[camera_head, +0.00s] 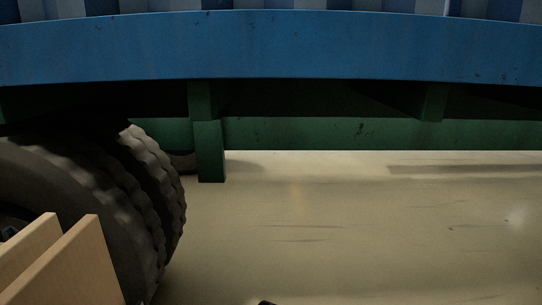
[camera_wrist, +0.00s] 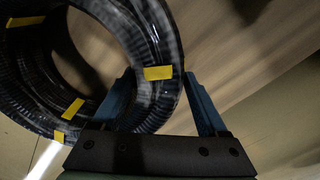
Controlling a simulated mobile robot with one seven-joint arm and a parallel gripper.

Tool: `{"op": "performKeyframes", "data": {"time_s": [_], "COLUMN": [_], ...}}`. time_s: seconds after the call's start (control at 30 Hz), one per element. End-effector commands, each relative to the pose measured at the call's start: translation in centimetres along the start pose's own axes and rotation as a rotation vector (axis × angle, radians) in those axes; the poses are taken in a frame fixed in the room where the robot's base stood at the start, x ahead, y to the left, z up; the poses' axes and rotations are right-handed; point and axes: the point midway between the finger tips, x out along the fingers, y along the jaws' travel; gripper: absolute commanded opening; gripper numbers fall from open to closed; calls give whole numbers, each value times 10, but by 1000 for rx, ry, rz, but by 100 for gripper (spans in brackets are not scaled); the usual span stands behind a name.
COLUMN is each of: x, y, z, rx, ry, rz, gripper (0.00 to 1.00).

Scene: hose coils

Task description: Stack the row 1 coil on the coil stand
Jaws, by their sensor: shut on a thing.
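In the wrist view, a black ribbed hose coil (camera_wrist: 172,50) with several yellow tape bands fills the upper left and runs off the top edge. My gripper (camera_wrist: 160,82) is shut on the coil's side, with one blue finger inside the ring and the other along its outer edge. Nothing in the frames marks which row the coil is from. I cannot make out the coil stand in either view. The head view shows neither the coil nor my gripper clearly.
In the head view, a large black tyre (camera_head: 150,185) and light wooden boards (camera_head: 75,262) stand at lower left. A blue beam (camera_head: 300,50) crosses the top, above a green frame (camera_head: 209,150) with a post. The pale floor (camera_head: 350,230) right of the tyre looks clear.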

Motion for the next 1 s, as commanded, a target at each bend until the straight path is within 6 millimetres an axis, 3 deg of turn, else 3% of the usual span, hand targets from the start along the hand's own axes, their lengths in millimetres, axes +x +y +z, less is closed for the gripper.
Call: {"op": "performKeyframes", "data": {"time_s": [1.0], "x": [-44], "y": [0], "z": [0], "rx": [1], "ry": [2], "rz": [-1], "gripper": [0]}}
